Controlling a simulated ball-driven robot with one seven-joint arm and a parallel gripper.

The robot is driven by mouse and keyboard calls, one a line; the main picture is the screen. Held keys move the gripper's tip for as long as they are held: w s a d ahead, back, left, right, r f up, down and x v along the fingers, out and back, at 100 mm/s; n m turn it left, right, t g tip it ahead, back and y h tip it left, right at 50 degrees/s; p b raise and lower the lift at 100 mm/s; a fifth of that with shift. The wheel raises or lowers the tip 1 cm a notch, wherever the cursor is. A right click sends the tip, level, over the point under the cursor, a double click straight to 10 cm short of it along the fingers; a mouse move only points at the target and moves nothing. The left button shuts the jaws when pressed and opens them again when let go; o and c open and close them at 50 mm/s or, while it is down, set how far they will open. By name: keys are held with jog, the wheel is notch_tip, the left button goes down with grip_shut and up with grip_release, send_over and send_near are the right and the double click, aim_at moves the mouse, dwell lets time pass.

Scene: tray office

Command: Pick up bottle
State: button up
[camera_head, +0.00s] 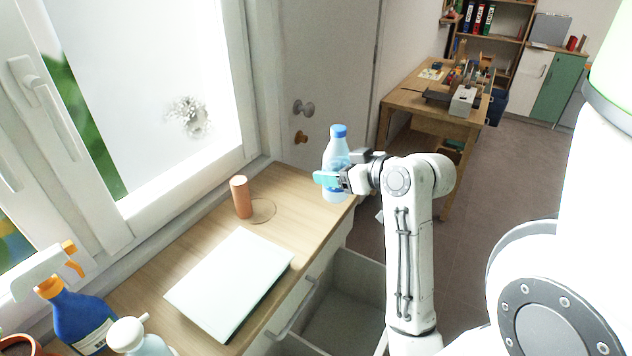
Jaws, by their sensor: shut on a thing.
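A clear, light-blue bottle (336,150) with a blue cap stands upright near the far right end of the wooden desk in the head view. My gripper (332,180) is shut on the bottle's lower body, reaching it from the right. One teal fingertip shows in front of the bottle. The gripper hides part of the bottle's lower half. I cannot tell whether the bottle's base touches the desk top or hangs above it.
An orange-brown cylinder (241,197) stands left of the bottle on the desk (190,245). A white flat panel (230,281) lies nearer. A blue spray bottle (78,318) is at lower left. An open drawer (345,300) juts out below. A window borders the left side.

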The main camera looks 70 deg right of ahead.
jog(key=d+p+v, duration=0.1)
jog(key=p+v, duration=0.4)
jog(key=v, duration=0.2)
jog(key=shift+s+r, duration=0.25)
jog(key=shift+s, duration=0.15)
